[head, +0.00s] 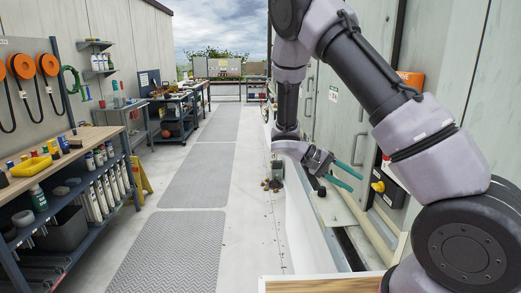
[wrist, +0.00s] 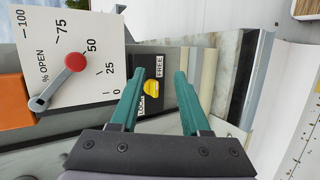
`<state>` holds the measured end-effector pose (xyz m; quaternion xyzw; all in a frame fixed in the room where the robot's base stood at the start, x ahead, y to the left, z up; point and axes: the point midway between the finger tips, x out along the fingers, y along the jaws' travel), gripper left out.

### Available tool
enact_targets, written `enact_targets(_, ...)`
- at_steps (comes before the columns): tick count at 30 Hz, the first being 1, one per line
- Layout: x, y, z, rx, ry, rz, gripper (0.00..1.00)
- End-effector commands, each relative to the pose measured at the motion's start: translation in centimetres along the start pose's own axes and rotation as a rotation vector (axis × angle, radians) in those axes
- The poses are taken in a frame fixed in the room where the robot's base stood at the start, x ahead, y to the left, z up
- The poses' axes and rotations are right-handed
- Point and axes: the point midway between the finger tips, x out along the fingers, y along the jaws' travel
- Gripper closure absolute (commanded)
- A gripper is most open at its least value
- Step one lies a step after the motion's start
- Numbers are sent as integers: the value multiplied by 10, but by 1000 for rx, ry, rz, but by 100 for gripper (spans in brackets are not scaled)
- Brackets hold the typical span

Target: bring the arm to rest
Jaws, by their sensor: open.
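My gripper (head: 355,177) is open and empty, at the end of my arm in the right half of the head view. Its two teal fingers are spread in the wrist view (wrist: 157,75). Between them, beyond the tips, shows a yellow knob (wrist: 154,88) on a black plate marked LOCK and FREE. The fingers appear apart from it, though the depth gap is hard to judge. The yellow knob also shows in the head view (head: 378,186), right of the fingers. My arm is raised and bent, not folded.
A white "% OPEN" scale (wrist: 100,30) has a red-knobbed lever (wrist: 75,62) pointing near 50. An orange part (wrist: 15,92) lies left of it. Grey cabinets (head: 340,110) line the right. A shelf bench (head: 75,165) and yellow sign (head: 142,178) stand left. The walkway (head: 195,185) is clear.

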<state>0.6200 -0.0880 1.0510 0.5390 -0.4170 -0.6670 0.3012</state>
Motion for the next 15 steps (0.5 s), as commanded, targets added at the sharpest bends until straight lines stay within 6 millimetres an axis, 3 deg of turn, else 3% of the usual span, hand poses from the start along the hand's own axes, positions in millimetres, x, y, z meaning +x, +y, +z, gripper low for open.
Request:
enact_targets(7, -21, 50, 32, 30, -89, -399, 54)
enact_targets(15, -50, 106, 67, 97, -53, -795, 54)
